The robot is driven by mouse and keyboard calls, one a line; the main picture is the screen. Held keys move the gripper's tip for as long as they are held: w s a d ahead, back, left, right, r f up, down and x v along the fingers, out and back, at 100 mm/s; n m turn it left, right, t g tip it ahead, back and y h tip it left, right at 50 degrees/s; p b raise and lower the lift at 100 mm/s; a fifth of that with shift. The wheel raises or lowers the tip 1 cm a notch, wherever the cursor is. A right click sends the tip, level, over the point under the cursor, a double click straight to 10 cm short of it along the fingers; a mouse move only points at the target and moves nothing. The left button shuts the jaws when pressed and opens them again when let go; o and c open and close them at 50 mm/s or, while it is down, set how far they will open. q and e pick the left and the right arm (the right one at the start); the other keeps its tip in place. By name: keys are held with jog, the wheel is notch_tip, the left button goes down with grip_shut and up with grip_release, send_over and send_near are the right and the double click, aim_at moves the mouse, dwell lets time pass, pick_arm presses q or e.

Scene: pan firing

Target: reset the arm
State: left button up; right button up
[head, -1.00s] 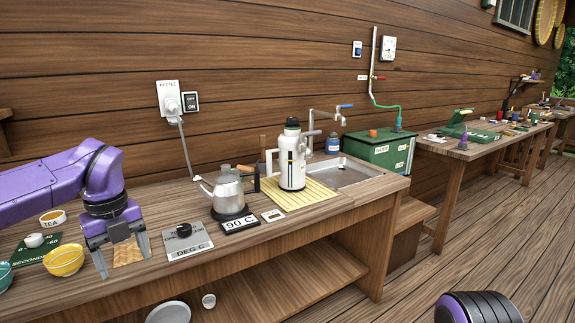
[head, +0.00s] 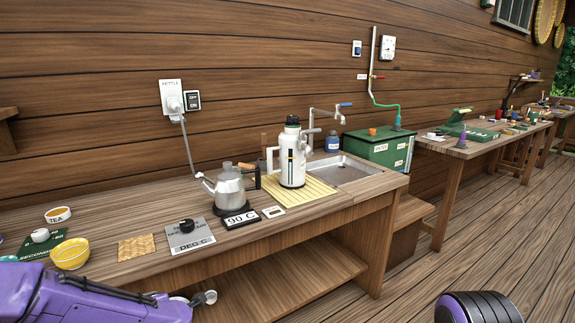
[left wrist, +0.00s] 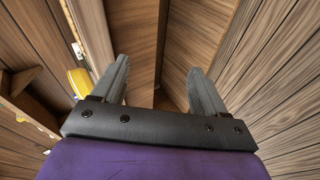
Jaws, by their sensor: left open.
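My left arm is low at the bottom left of the head view, in front of the bench; its fingers cannot be made out there. In the left wrist view my left gripper (left wrist: 160,85) is open, with two grey fingers apart and nothing between them. Wooden boards fill the gap beyond the fingers. A purple and black part of my right arm (head: 478,308) shows at the bottom right of the head view; its gripper is out of the picture.
The bench holds a yellow bowl (head: 70,256), a woven mat (head: 137,247), a dial plate (head: 188,238), a steel kettle (head: 228,190) and a white flask (head: 292,160) on a slatted mat (head: 320,187). A sink (head: 345,172) is at its right end. Floor at right is clear.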

pick_arm(q)
jog(key=s+d+f+m+g+h, duration=0.1)
jog(key=s+d+f+m+h, duration=0.1)
jog(key=s+f+m, duration=0.6)
jog(key=s+d+f+m+h, duration=0.2)
jog(key=s+f+m, duration=0.3)
jog(key=s+f, duration=0.4)
jog(key=s+a+f+m+g, duration=0.1)
jog(key=s+f+m, duration=0.1)
jog(key=s, duration=0.6)
jog(key=s+f+m+g, duration=0.2)
jog(key=s+f, duration=0.2)
jog(key=s, duration=0.4)
jog(key=shift+s+a+f+g, duration=0.15)
jog(key=shift+s+a+g, duration=0.15)
jog(key=shift+s+a, duration=0.1)
